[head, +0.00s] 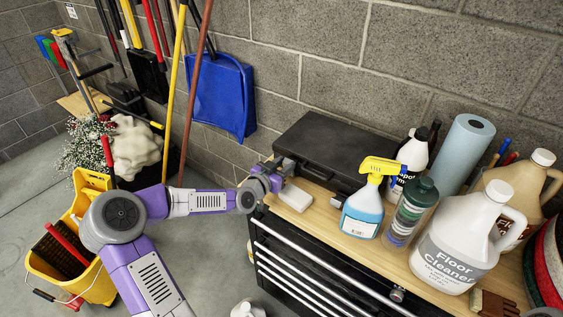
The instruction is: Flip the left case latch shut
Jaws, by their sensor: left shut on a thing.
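A black case (335,145) lies closed-looking on the wooden top of the tool cabinet, against the block wall. My left gripper (283,165) is at the front left of the case, where its left latch sits. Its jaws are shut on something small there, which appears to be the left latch. The fingers hide the latch, so its position does not show. The right part of the case front is behind the spray bottle. My right gripper is not in view.
A white block (292,197) lies just in front of my left gripper. A yellow-topped spray bottle (362,213), a green-capped bottle (410,210) and a floor cleaner jug (465,245) crowd the cabinet top (325,203) to the right. A yellow mop bucket (75,260) stands on the floor.

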